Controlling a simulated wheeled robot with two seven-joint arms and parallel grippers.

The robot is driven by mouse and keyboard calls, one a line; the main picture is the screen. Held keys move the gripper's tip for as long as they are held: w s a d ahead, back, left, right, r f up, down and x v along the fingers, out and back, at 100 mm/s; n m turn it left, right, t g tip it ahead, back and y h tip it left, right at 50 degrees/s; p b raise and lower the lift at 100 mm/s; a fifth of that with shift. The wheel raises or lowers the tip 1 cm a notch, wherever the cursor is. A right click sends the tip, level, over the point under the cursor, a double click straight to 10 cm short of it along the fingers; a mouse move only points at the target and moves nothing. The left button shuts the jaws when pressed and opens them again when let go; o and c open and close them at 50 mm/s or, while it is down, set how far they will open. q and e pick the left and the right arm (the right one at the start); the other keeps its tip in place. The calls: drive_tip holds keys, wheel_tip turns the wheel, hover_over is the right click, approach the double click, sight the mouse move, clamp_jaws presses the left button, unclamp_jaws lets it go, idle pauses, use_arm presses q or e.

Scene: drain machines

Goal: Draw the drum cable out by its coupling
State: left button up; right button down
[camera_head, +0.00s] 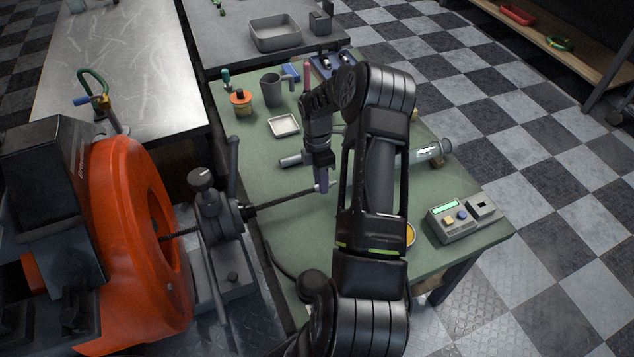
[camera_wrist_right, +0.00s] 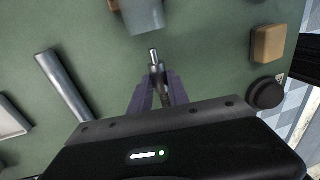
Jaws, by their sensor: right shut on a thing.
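The orange drum machine (camera_head: 130,230) stands at the left. Its dark cable (camera_head: 285,200) runs out through the grey feed head (camera_head: 212,205) and over the green table to my right gripper (camera_head: 322,182). In the right wrist view, my right gripper (camera_wrist_right: 156,92) is shut on the metal coupling (camera_wrist_right: 154,60) at the cable's end, whose tip sticks out past the fingers. The coupling is mostly hidden in the head view. My left gripper is not in view.
On the green table (camera_head: 270,168) are a grey rod (camera_head: 292,161), a small tray (camera_head: 284,126), a grey mug (camera_head: 271,90), an orange pot (camera_head: 240,102) and a meter box (camera_head: 462,217). A lever (camera_head: 233,155) rises beside the feed head.

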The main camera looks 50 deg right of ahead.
drive_tip(key=c, duration=1.3)
unclamp_jaws()
drive_tip(key=shift+o, duration=0.2)
drive_tip(key=shift+r, duration=0.1)
wheel_tip(320, 180, up, 8)
drive_tip(key=w, duration=0.1)
drive_tip(key=shift+d+f+b, duration=0.25)
drive_tip(key=shift+b, duration=0.15)
drive_tip(key=shift+w, duration=0.1)
